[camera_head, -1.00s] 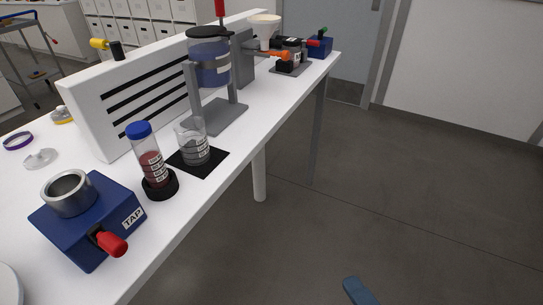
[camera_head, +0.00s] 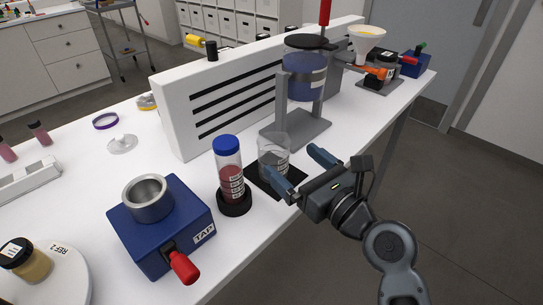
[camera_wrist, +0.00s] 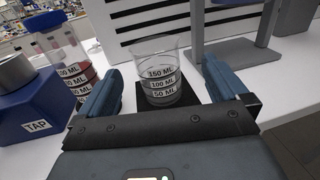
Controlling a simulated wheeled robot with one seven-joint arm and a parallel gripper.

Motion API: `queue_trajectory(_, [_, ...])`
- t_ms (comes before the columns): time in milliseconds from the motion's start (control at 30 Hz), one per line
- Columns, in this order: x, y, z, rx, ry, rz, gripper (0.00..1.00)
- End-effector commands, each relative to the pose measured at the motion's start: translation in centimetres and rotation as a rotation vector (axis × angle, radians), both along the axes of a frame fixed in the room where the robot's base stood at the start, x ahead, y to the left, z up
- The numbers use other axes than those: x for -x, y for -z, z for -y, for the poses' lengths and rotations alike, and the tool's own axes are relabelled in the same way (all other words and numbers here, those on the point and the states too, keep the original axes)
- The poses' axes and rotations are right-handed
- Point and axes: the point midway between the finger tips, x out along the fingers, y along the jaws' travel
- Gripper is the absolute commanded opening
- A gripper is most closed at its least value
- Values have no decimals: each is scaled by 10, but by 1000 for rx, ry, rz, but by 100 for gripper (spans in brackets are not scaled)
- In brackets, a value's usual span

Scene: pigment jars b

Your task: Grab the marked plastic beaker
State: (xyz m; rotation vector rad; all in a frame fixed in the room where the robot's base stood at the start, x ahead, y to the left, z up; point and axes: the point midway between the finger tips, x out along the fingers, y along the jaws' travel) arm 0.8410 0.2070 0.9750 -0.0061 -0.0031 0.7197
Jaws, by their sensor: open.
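The marked plastic beaker (camera_head: 272,152) is clear, with volume labels, and stands upright on a black square mat (camera_head: 262,180). In the wrist view the beaker (camera_wrist: 159,79) shows bands reading 150, 100 and 50 ML. My gripper (camera_head: 302,171) is open and empty, at the near right side of the beaker in the head view. In the wrist view its two blue fingers (camera_wrist: 168,92) lie to the left and right of the beaker, which appears between and ahead of them. I cannot tell whether either finger touches it.
A blue-capped tube of red liquid (camera_head: 230,170) stands in a black holder just left of the beaker. A blue TAP block (camera_head: 160,228) is nearer left. A grey stand (camera_head: 297,130) with a blue container and a slotted white panel (camera_head: 215,110) are behind.

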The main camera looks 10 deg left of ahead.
Motion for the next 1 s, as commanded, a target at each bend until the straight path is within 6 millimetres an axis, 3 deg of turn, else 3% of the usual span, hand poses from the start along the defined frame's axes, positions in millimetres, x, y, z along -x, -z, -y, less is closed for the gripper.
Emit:
queue_trajectory(400, [-34,-5,-39,4,2,3,100])
queue_trajectory(767, [-43,-4,-46,4,3,3,100])
queue_trajectory(1000, [-43,-4,-46,4,3,3,80])
